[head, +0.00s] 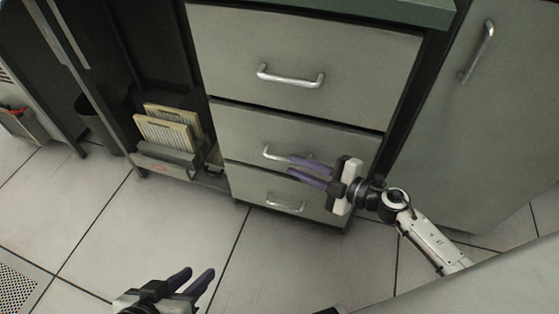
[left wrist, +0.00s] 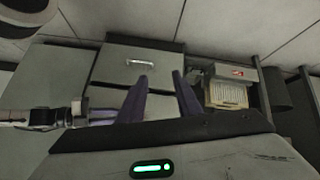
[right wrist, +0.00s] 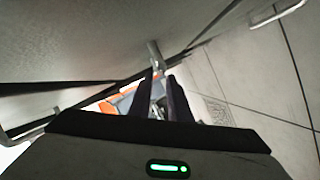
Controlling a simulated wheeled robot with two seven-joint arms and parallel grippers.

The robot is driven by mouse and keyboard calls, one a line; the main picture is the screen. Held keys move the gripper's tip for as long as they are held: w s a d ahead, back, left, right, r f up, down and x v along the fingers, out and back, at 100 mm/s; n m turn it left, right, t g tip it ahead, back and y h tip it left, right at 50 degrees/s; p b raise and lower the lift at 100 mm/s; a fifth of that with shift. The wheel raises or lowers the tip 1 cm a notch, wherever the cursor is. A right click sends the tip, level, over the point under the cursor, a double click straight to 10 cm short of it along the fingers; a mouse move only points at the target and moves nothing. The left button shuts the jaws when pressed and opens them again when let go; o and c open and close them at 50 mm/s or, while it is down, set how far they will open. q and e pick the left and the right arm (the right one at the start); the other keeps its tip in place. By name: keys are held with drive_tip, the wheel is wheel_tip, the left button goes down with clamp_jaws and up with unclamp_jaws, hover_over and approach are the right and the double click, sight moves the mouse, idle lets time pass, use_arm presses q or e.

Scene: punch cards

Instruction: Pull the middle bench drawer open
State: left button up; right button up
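The middle bench drawer (head: 240,127) is a grey front that looks closed. Its metal bar handle (head: 270,154) is partly hidden behind my right gripper. My right gripper (head: 292,165) reaches in from the right with its purple fingers at this handle. The fingers are parted. In the right wrist view the handle (right wrist: 154,50) lines up with the gap between the fingertips; I cannot tell whether they touch it. My left gripper (head: 198,272) is open and empty over the floor, away from the drawers. Its open fingers also show in the left wrist view (left wrist: 162,76).
The top drawer (head: 370,60) and bottom drawer (head: 245,180) look closed. A cabinet door (head: 470,130) stands on the right. A tray of cards (head: 170,130) stands in the bay left of the drawers. A dark bin (head: 95,115) is further left. The floor in front is clear.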

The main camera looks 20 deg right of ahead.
sight(280, 160)
drive_tip(key=b+x, duration=0.1)
drive_tip(key=x, duration=0.4)
drive_tip(key=shift+w+a+f, duration=0.15)
drive_tip(key=shift+w, duration=0.1)
drive_tip(key=shift+w+a+b, duration=0.25)
drive_tip(key=shift+w+b, duration=0.05)
drive_tip(key=shift+w, duration=0.05)
use_arm(q)
drive_tip(key=shift+w+d+r+t+h, duration=0.3)
drive_tip(key=shift+d+r+h, duration=0.25)
drive_tip(key=shift+r, duration=0.15)
use_arm(e)
drive_tip(key=shift+c, duration=0.3)
clamp_jaws()
